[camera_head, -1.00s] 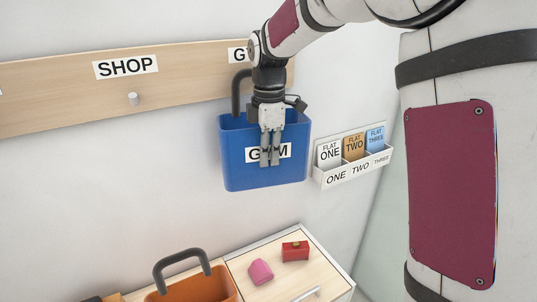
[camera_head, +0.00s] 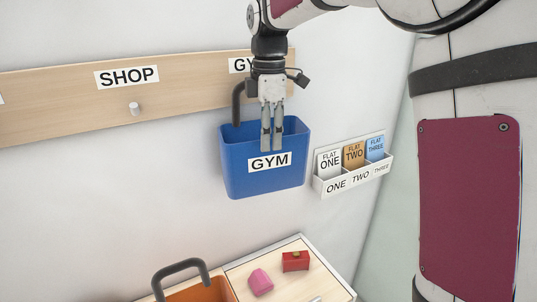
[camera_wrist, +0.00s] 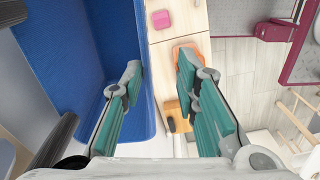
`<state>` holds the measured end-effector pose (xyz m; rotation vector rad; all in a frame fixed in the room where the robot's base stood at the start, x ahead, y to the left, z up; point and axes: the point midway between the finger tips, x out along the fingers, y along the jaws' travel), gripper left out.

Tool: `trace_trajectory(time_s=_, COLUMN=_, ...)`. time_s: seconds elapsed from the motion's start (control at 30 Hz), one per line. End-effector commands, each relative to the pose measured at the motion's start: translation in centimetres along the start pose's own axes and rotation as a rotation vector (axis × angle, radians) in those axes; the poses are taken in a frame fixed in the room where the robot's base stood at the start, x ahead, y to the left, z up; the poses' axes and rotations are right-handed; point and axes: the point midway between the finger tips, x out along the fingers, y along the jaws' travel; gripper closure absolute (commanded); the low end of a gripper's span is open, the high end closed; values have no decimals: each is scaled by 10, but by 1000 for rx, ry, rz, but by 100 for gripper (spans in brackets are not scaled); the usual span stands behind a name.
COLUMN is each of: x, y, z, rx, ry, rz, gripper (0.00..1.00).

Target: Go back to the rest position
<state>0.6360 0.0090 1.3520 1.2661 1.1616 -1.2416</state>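My gripper (camera_head: 271,148) points down in front of the upper part of a blue bin (camera_head: 235,180) labelled GYM. In the wrist view my gripper's two fingers (camera_wrist: 160,82) stand apart with nothing held between them. The blue bin (camera_wrist: 65,50) fills the left of the wrist view beside the left finger. The bin hangs at the wooden rail (camera_head: 60,105) by its dark handle (camera_head: 237,100), under a partly covered GYM sign. Its hook is hidden.
A wall rack (camera_head: 350,182) with flat cards is right of the bin. Below, a cabinet (camera_head: 300,248) carries a pink item (camera_head: 260,282) and a red box (camera_head: 295,261). An orange bin (camera_head: 200,292) stands beside them. An empty peg (camera_head: 134,108) is under the SHOP sign.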

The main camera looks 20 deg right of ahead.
Motion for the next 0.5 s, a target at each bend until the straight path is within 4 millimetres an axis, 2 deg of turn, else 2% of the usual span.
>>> trace_trajectory(time_s=0.1, x=-21, y=1, z=0, rx=0, ry=0, rz=3, gripper=72)
trace_trajectory(time_s=0.2, x=-33, y=1, z=0, rx=0, ry=0, rz=2, gripper=72)
trace_trajectory(time_s=0.5, x=-45, y=-3, z=0, rx=16, ry=-1, rz=6, gripper=72)
